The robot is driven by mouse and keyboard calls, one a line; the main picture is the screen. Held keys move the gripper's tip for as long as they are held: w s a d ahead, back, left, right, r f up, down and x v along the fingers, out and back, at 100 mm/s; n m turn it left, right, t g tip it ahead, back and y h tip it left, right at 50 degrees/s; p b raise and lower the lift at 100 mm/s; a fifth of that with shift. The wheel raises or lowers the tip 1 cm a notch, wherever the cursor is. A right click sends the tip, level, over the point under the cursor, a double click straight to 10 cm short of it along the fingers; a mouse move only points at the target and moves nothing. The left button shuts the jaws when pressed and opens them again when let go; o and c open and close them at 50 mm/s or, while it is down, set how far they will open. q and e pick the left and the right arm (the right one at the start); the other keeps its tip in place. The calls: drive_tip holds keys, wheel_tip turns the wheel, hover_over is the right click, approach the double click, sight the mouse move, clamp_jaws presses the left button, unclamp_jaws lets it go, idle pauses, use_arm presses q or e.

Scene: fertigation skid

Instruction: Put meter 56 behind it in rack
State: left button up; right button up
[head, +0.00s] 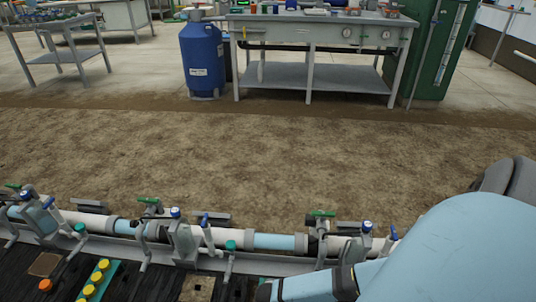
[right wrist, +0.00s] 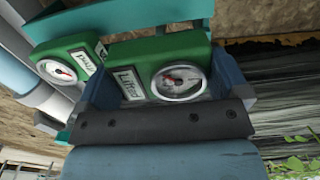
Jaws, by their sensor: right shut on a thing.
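In the right wrist view, a green meter (right wrist: 140,58) with a round white dial and a white label sits between the fingers of my right gripper (right wrist: 165,85), which is shut on it. A second green meter (right wrist: 66,66) with a similar dial and label is just left of it, close to a pale pipe. I cannot read the number 56 on either one. A teal surface (right wrist: 140,18), possibly part of the rack, runs behind the held meter. In the head view my right arm covers the lower right, and its gripper's hold is not visible. My left gripper is not in view.
A pipe run (head: 280,242) with valves crosses the front in the head view. A green strip with yellow caps (head: 88,291) and an orange cap (head: 45,285) are at lower left. Beyond lies bare soil, then a workbench (head: 310,75) and a blue tank (head: 203,60).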

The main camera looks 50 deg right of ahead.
idle(0.5)
drive_tip(key=shift+f, duration=0.15)
drive_tip(key=shift+f, duration=0.25)
drive_tip(key=shift+f+b, duration=0.75)
drive_tip(key=shift+f, duration=0.4)
drive_tip(key=shift+f+b, duration=0.3)
drive_tip(key=shift+f, duration=0.2)
drive_tip(key=o, duration=0.6)
